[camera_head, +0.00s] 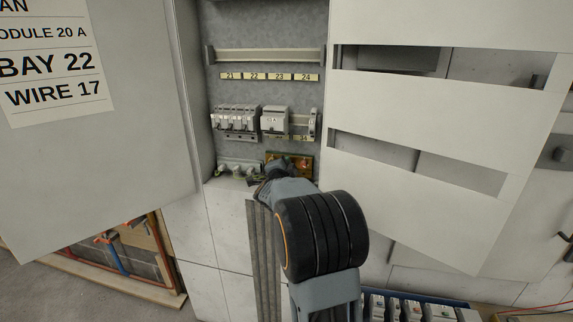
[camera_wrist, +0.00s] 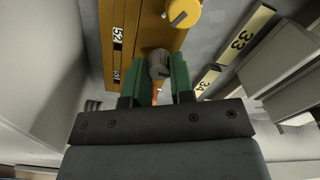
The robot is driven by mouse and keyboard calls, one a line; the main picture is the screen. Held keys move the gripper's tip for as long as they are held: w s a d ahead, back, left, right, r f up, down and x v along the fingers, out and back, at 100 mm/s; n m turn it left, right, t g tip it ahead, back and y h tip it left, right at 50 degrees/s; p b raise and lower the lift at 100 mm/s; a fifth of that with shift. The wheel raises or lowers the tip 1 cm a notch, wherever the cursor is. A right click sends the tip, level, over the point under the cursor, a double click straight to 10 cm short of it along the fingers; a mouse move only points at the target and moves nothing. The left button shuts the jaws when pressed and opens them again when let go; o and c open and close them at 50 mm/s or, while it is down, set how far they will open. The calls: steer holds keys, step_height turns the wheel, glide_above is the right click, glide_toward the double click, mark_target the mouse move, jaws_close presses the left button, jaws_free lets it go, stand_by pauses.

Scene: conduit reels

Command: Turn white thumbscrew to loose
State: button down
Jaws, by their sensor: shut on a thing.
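The thumbscrew (camera_wrist: 158,62) shows grey-white in the wrist view, with its round head between my gripper's two green pads. It stands on a brown-orange plate (camera_wrist: 135,35), which also shows in the head view (camera_head: 302,160) low in the open cabinet. My gripper (camera_wrist: 159,78) is shut on this thumbscrew, with a pad on either side. In the head view my gripper (camera_head: 272,173) reaches the lower edge of the plate, and my wrist hides the thumbscrew there. How far the screw is turned cannot be told.
A yellow thumbscrew (camera_wrist: 183,13) with a dark slot sits close by on the same plate. Labels 33 (camera_wrist: 244,34) and 34 (camera_wrist: 207,80) lie to the right. A grey breaker module (camera_head: 274,121) sits above. The open door (camera_head: 95,150) and slotted white panel (camera_head: 430,110) flank the opening.

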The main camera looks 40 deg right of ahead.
steer(key=shift+n, duration=0.3)
steer(key=c, duration=1)
jaws_free()
steer(key=v, duration=1.3)
steer(key=shift+s+a, duration=0.2)
steer(key=shift+a, duration=0.15)
